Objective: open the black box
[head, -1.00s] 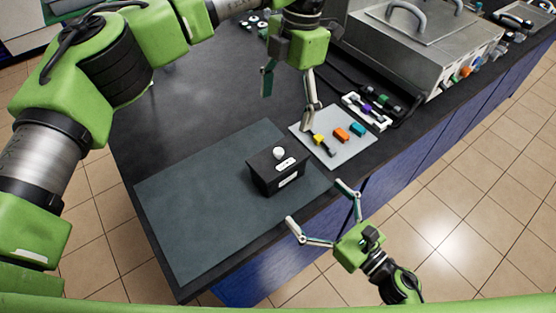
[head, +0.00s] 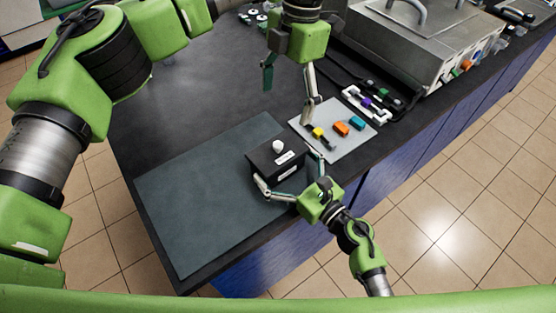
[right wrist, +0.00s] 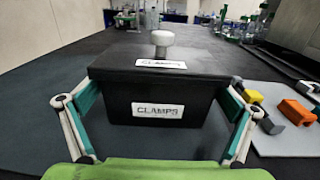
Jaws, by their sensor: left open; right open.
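The black box (head: 266,158) sits on the dark mat with its lid on. A white knob (head: 278,146) stands on top of the lid. In the right wrist view the box (right wrist: 122,104) bears CLAMPS labels on its lid and front. My right gripper (head: 290,175) is open, with one finger on each side of the box's front; I cannot tell whether they touch it. It also shows in the right wrist view (right wrist: 155,115). My left gripper (head: 288,103) is open and empty, above the table behind the box, near the light tray.
A light grey tray (head: 346,150) beside the box holds yellow, orange and teal pieces. A white rack (head: 362,103) with coloured parts and a large metal device (head: 405,50) stand farther back. The mat (head: 190,205) is clear left of the box.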

